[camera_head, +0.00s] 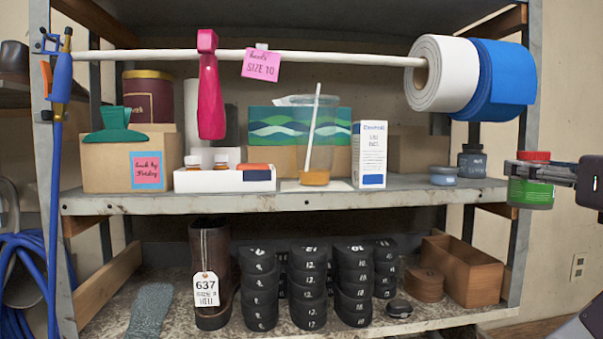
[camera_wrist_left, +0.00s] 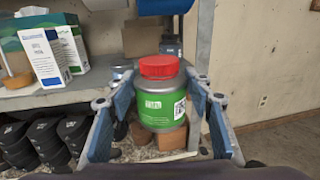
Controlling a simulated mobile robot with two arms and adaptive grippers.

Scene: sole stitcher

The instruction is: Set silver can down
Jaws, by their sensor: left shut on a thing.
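A grey can with a red lid and a green label (camera_head: 531,181) is upright in the air at the right end of the shelf rack, beside the right post. My left gripper (camera_head: 540,172) reaches it from the right edge of the head view and is shut on it. In the left wrist view the can (camera_wrist_left: 159,95) sits between the two blue-padded fingers (camera_wrist_left: 158,115), label facing the camera. Nothing is seen under it in contact. My right gripper is not in view.
The middle shelf (camera_head: 400,193) holds a pale blue tin (camera_head: 444,176), a dark jar (camera_head: 472,161), a white box (camera_head: 369,154) and a cup with a straw (camera_head: 316,145). Its front right part has bare room. Paper rolls (camera_head: 485,80) hang above. A wooden bin (camera_head: 470,270) stands below.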

